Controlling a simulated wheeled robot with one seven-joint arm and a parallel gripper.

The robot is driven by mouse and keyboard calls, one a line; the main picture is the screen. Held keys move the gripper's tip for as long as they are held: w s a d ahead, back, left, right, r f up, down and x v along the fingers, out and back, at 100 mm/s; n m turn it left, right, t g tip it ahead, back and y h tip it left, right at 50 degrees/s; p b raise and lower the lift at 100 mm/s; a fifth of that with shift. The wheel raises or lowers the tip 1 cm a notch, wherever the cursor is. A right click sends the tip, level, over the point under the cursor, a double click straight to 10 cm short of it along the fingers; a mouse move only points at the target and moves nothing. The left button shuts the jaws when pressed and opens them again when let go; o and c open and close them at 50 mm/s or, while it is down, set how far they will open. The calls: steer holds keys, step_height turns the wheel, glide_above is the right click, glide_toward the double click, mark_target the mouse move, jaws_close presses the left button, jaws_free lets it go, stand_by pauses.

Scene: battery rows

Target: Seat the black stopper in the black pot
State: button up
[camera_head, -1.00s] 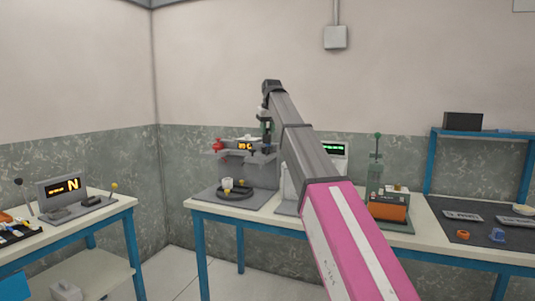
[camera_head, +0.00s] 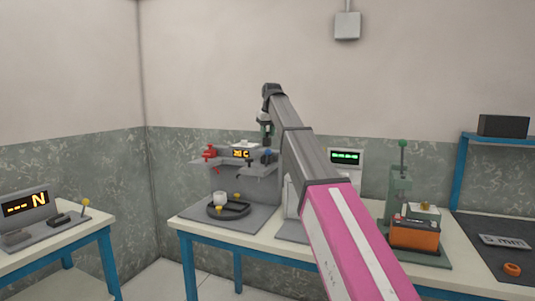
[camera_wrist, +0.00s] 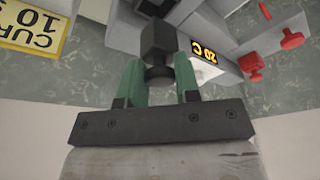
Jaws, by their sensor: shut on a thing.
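My gripper (camera_wrist: 158,72) has two green fingers shut on the black stopper (camera_wrist: 158,37), which has a blocky part and a round part between the fingers. In the head view my gripper (camera_head: 266,130) is small, at the far end of my raised arm, in front of the grey machine on the middle bench. The held stopper is too small to make out there. A round black dish (camera_head: 242,211) sits on the grey base of that machine, with a white cup and yellow pieces in it. I cannot tell whether any vessel is the black pot.
The grey machine carries red knobs (camera_head: 209,152) and an orange display. My arm hides part of the middle bench (camera_head: 200,229). A green press with an orange block (camera_head: 414,235) stands to its right. A side table (camera_head: 75,246) is at left, with open floor between.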

step_height(320, 180, down, 7)
steer(key=shift+f, duration=0.15)
steer(key=shift+f, duration=0.1)
stand_by(0.3)
steer(key=o, duration=1)
steer(key=v, duration=1.2)
steer(key=shift+d, duration=0.1)
